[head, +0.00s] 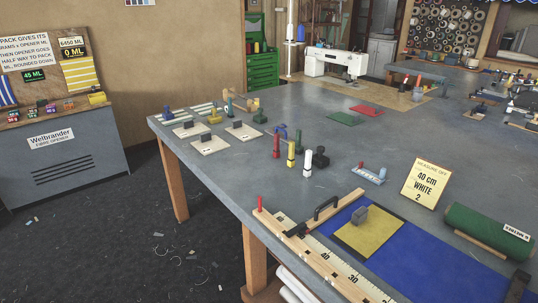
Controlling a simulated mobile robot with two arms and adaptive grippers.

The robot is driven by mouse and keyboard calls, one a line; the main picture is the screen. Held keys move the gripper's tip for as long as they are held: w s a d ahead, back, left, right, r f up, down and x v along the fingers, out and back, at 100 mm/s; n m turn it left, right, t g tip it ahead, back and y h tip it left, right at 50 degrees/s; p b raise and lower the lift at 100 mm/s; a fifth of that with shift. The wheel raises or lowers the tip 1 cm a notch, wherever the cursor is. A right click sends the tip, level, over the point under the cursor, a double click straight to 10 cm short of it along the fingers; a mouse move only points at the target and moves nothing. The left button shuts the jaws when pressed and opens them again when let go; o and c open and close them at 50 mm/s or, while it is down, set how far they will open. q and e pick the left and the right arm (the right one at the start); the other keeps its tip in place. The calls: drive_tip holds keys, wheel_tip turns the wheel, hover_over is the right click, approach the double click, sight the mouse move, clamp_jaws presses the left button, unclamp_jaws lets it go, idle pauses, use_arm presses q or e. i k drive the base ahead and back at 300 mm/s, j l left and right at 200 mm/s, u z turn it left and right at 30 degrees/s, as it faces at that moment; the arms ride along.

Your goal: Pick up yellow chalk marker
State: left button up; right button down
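The yellow chalk marker (291,155) stands upright on the grey worktable (225,172), near its left front part. It is a small cylinder with a dark band. A red marker (276,147) stands to its left and a white marker (307,164) with a dark band to its right. A dark weight-like object (321,158) stands just right of the white one. Neither of my grippers shows in the head view.
A wooden ruler (325,252) with a black handle, blue cloth (411,266) and a yellow pad (369,234) lie in front. Flat pads with knobs (209,143) lie behind left.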

sight(291, 160)
drive_tip(key=i+j, duration=0.3)
drive_tip(key=i+j+z, duration=0.1)
drive_tip(key=i+j, duration=0.2)
drive_tip(key=j, duration=0.15)
drive_tip(key=i+j, duration=0.25)
drive_tip(key=j, duration=0.15)
drive_tip(key=i+j+z, duration=0.1)
drive_tip(key=i+j, duration=0.2)
drive_tip(key=j, duration=0.1)
